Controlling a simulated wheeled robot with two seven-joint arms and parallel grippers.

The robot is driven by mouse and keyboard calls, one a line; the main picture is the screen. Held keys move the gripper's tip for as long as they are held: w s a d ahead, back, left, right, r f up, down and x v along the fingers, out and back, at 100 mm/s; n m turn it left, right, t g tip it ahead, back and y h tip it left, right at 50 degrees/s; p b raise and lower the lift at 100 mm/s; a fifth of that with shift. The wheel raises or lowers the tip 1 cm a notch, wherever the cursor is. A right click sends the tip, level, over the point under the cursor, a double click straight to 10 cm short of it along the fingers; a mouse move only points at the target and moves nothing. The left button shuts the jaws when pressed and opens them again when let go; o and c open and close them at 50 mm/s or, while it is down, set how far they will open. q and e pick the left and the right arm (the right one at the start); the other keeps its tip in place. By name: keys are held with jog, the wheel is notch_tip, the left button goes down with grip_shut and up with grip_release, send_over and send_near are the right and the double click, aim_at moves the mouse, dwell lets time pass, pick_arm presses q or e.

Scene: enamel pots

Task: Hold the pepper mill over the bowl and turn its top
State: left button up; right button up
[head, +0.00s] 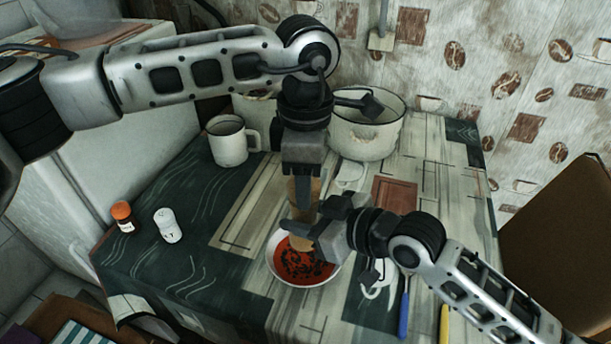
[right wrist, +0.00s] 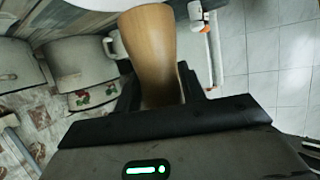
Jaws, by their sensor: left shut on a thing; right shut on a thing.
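The wooden pepper mill (head: 316,191) is upright over the bowl, partly hidden by my grippers. My left gripper (head: 303,196) comes down from above and is shut on its upper part. My right gripper (head: 305,228) comes in from the right and is shut on it lower down. In the right wrist view the mill's smooth, waisted wooden body (right wrist: 150,50) stands between the fingers. The white bowl (head: 275,271) is directly below, holding red food with dark specks. Whether the mill's lower end touches the food is hard to tell.
A white enamel mug (head: 227,145) and a large enamel pot (head: 366,143) stand at the back. An orange-capped shaker (head: 123,217) and a white shaker (head: 168,226) are at the left. Blue-handled (head: 403,314) and yellow-handled (head: 443,323) utensils lie at the front right.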

pick_arm(q)
jog(key=shift+m, duration=1.6)
jog(key=o, duration=1)
notch_tip(320, 180, up, 12)
